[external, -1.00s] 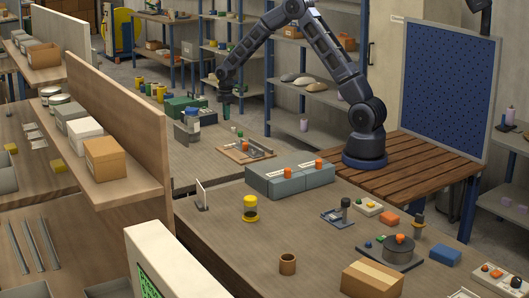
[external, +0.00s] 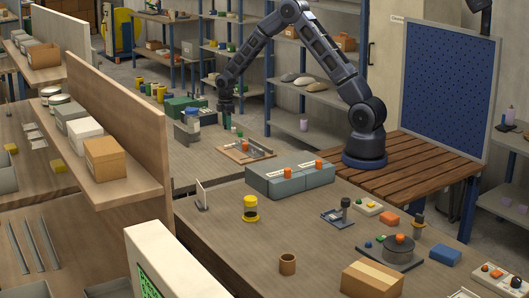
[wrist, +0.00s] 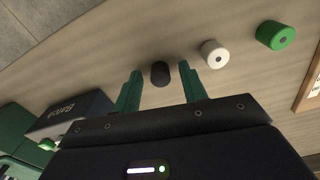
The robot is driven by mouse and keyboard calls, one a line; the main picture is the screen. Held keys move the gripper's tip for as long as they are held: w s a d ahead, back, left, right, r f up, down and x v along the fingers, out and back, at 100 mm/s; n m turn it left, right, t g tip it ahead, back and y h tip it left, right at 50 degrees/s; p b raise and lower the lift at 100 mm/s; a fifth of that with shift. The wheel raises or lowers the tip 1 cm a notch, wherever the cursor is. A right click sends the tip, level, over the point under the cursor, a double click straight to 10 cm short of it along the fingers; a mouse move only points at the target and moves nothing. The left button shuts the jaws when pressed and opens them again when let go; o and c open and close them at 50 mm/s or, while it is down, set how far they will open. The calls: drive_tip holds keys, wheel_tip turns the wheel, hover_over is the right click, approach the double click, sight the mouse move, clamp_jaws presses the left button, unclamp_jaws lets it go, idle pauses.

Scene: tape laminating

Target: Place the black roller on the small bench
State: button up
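The black roller (wrist: 160,74) stands on the wooden work surface in the wrist view, between the spread green fingers of my gripper (wrist: 160,70). A gap shows on each side of it, and I cannot tell how far above it the fingertips are. In the external view my gripper (external: 225,112) points down over the far work table (external: 205,165), and the black roller cannot be made out there. A low slatted wooden bench (external: 425,165) stands at my arm's base; I cannot tell whether it is the small bench.
A white roller (wrist: 214,53) and a green roller (wrist: 276,36) stand to the right of the black one. A dark labelled box (wrist: 72,117) and a green box (wrist: 14,130) are at lower left. A shallow wooden tray (external: 232,157) lies near my gripper.

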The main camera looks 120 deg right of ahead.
wheel_tip(320, 180, up, 12)
drive_tip(key=shift+r, duration=0.15)
idle(0.7)
drive_tip(key=w+a+r, duration=0.4)
drive_tip(key=a+r, duration=0.1)
drive_tip(key=a, duration=0.4)
drive_tip(key=w+a+r+t+h, duration=0.1)
drive_tip(key=w+a+r, duration=0.4)
drive_tip(key=a, duration=0.4)
drive_tip(key=w+a+r, duration=0.3)
drive_tip(key=a+r, duration=0.3)
drive_tip(key=a, duration=0.3)
drive_tip(key=s+a+r+t, duration=0.1)
drive_tip(key=s+a+r, duration=0.1)
drive_tip(key=a, duration=0.7)
drive_tip(key=s+a+r+n, duration=0.1)
drive_tip(key=s+a+r, duration=0.15)
drive_tip(key=a, duration=0.55)
drive_tip(key=s+a+r+t, duration=0.1)
drive_tip(key=s+a+r, duration=0.15)
drive_tip(key=a, duration=0.65)
drive_tip(key=s+a+f+t+y, duration=0.1)
drive_tip(key=s+a, duration=1)
drive_tip(key=a, duration=0.1)
drive_tip(key=shift+f+n+t, duration=0.25)
drive_tip(key=shift+n+t, duration=0.05)
drive_tip(key=shift+n, duration=0.1)
